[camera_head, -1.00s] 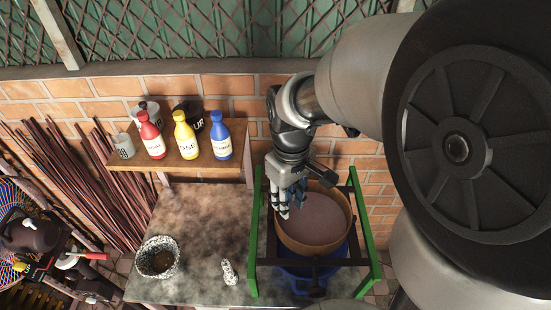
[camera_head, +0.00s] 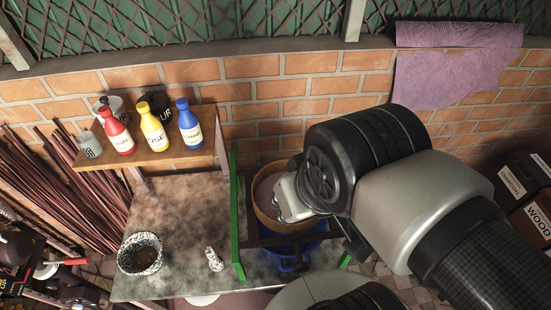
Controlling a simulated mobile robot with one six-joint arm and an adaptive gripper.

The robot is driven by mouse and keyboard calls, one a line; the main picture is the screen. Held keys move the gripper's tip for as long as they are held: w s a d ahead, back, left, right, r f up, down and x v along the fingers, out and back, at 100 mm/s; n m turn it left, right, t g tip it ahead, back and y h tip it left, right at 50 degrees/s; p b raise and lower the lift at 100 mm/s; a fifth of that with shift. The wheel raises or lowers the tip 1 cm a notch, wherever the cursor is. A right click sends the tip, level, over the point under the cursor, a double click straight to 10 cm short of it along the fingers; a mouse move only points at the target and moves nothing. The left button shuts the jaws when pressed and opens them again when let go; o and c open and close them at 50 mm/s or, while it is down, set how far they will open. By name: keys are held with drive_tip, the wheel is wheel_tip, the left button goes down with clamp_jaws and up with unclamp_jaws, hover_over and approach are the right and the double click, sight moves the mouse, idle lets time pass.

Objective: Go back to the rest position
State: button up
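My arm reaches in from the lower right of the head view and covers much of the sieve and its green frame. My gripper is hidden behind my own arm links, so its fingers do not show. The round wooden sieve (camera_head: 263,207) sits in the green frame (camera_head: 236,215) over a blue bucket (camera_head: 288,263). Only the left part of the sieve shows.
A wooden shelf (camera_head: 150,158) holds red (camera_head: 117,132), yellow (camera_head: 153,128) and blue (camera_head: 188,125) bottles. A speckled mortar (camera_head: 140,254) and pestle (camera_head: 214,260) are on the stone table (camera_head: 185,215). Labelled boxes (camera_head: 525,180) stand at the right.

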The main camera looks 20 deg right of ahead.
wheel_tip(320, 180, down, 13)
drive_tip(key=b, duration=1.3)
